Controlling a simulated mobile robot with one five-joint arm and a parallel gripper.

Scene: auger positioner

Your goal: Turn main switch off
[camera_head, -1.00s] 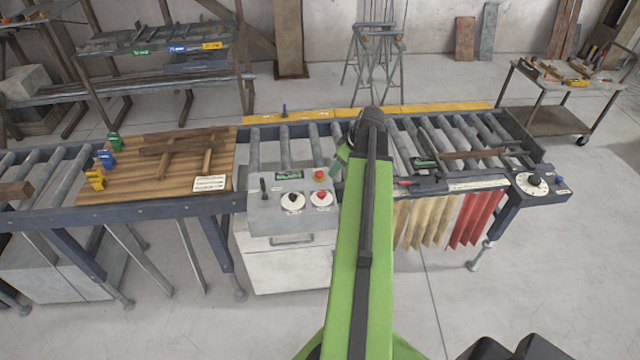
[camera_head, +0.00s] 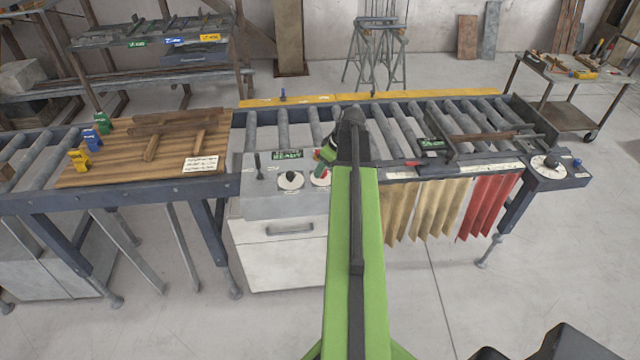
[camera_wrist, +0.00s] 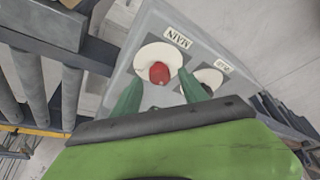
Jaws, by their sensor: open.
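The main switch is a red knob on a round white plate. In the wrist view the red knob (camera_wrist: 159,73) lies between my fingertips, beside a label (camera_wrist: 178,38) reading "MAIN". In the head view only part of its white plate (camera_head: 318,181) shows below my gripper (camera_head: 325,158). My gripper (camera_wrist: 160,78) is open, with one green finger on each side of the knob. I cannot tell whether the fingers touch it. The switch sits on the sloping grey control panel (camera_head: 262,201).
A second white dial with a black knob (camera_head: 291,180) is close beside the switch. A black lever (camera_head: 258,163) and a green display (camera_head: 288,155) are on the same panel. Conveyor rollers (camera_head: 283,128) lie behind it. A wooden board (camera_head: 125,175) is at the left.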

